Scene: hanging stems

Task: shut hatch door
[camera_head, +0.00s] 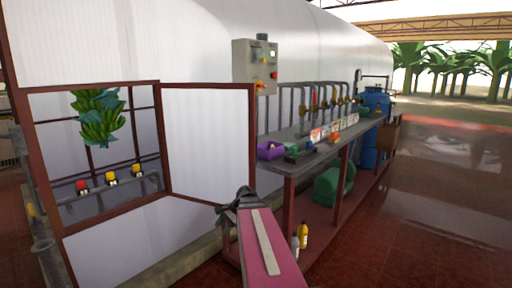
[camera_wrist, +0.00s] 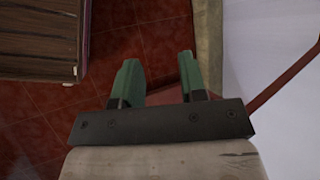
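The hatch door (camera_head: 207,140) is a white panel in a dark red frame, standing open to the right of the hatch opening in the head view. The opening's dark red frame (camera_head: 90,86) stands to its left. My gripper (camera_head: 222,208) is near the door's lower right corner in the head view; contact cannot be told. In the wrist view my gripper (camera_wrist: 158,70) shows two green fingers apart with nothing between them. A red bar (camera_wrist: 291,76) and a pale surface lie to their right; whether these belong to the door is unclear.
Through the opening hang green bananas (camera_head: 101,117) above red and yellow fittings on a pipe. A grey control box (camera_head: 255,66) is on the white wall. A workbench (camera_head: 300,165) with small items and bottles (camera_head: 303,234) below stands right of the door. Red tiled floor is clear at right.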

